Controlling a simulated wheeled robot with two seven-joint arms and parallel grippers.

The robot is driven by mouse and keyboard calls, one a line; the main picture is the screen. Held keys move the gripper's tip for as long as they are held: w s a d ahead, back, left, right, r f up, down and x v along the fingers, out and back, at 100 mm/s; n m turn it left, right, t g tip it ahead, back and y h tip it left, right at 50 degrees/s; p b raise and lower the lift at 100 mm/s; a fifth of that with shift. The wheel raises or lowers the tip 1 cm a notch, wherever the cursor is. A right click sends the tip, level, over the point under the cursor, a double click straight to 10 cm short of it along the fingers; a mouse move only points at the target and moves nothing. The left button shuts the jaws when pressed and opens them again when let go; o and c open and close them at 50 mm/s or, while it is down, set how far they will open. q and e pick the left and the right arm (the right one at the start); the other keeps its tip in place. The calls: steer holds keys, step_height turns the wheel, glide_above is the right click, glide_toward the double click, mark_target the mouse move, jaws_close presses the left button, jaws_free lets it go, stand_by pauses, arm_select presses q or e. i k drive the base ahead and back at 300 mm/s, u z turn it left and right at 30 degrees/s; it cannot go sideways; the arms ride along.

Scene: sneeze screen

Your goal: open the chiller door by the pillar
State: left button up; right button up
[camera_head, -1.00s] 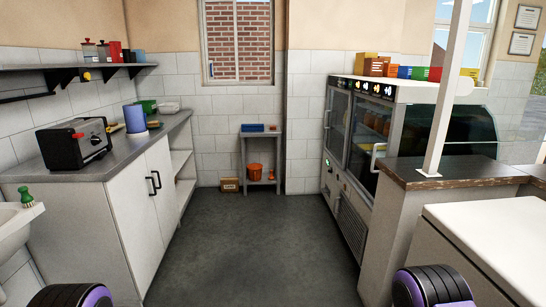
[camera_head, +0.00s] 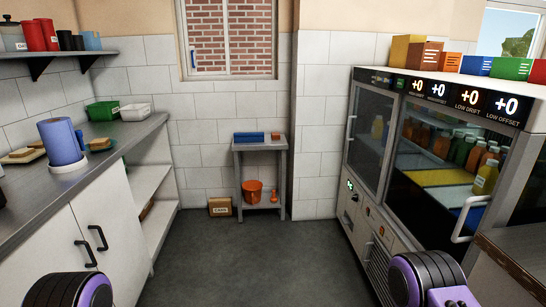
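The chiller (camera_head: 378,222) stands on the right with two glass doors under a dark display strip. Its far door (camera_head: 369,138), beside the tiled pillar (camera_head: 313,125), looks shut. That door has a slim vertical handle (camera_head: 350,135) on its left edge. The near door (camera_head: 440,150) also looks shut, with a white bar handle (camera_head: 471,218) at its right side. Bottles (camera_head: 484,178) show behind its glass. Only black-and-purple parts of my arms show at the bottom left and bottom right; both grippers are out of view.
The dark floor (camera_head: 255,260) between the left counter (camera_head: 120,139) and the chiller is clear. A small stand (camera_head: 262,145) with an orange bucket is at the back wall, with a cardboard box (camera_head: 220,206) beside it. A wooden-edged counter (camera_head: 520,262) juts in at the lower right.

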mark_target(377, 199)
steer(key=i, duration=3.95)
steer(key=z, duration=2.05)
